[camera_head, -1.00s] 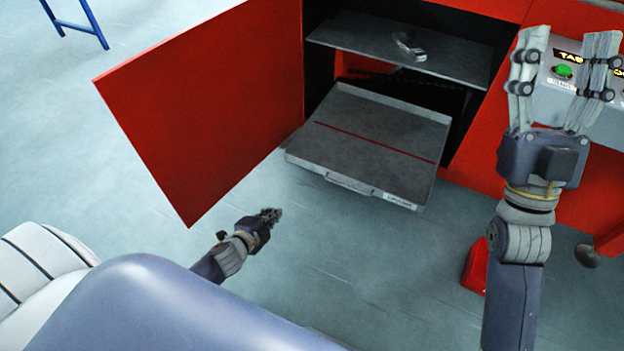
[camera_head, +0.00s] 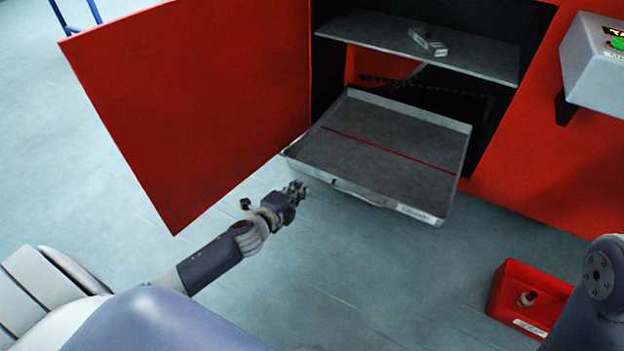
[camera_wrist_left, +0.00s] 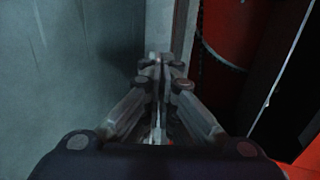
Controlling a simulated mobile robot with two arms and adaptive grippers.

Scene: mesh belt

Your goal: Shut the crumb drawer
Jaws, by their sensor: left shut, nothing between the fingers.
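The crumb drawer (camera_head: 395,157) is a shallow grey metal tray with a red line across its floor. It is pulled out of the open red cabinet, below a grey shelf. Its front has a handle (camera_head: 358,194) and a small label at the right end. My left gripper (camera_head: 299,187) is shut and empty, just in front of the drawer's front left corner; I cannot tell whether it touches. Its closed fingers also show in the left wrist view (camera_wrist_left: 163,66). My right gripper is out of view; only part of that arm shows at lower right.
The red cabinet door (camera_head: 195,110) stands open at left. A small pale object (camera_head: 428,42) lies on the shelf (camera_head: 470,58). A red bin (camera_head: 510,305) holding a small item stands on the floor at right. A grey control box (camera_head: 595,65) is at upper right.

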